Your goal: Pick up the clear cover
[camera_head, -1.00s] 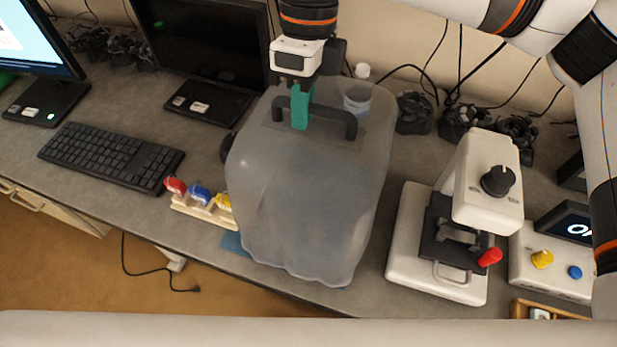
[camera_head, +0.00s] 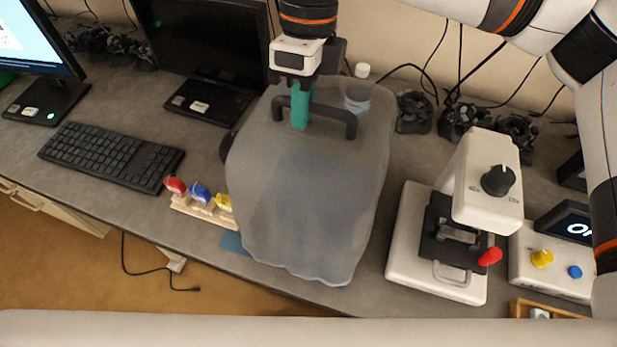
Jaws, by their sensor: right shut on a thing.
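The clear cover (camera_head: 305,200) is a large, cloudy see-through box with a dark handle on top, in the middle of the head view. My right gripper (camera_head: 301,116) comes down from above, and its green fingers are shut on the dark handle (camera_head: 335,118). The cover looks upright over a blue mat (camera_head: 234,243), of which only an edge shows. I cannot tell whether its lower edge touches the table. What lies under or behind the cover is blurred. My left gripper is not in view.
A rack with red, blue and yellow-topped items (camera_head: 200,195) stands close left of the cover. A white machine (camera_head: 470,210) with a black knob stands to the right. A keyboard (camera_head: 110,155) lies left, a bottle (camera_head: 360,88) stands behind. The table's front edge is near.

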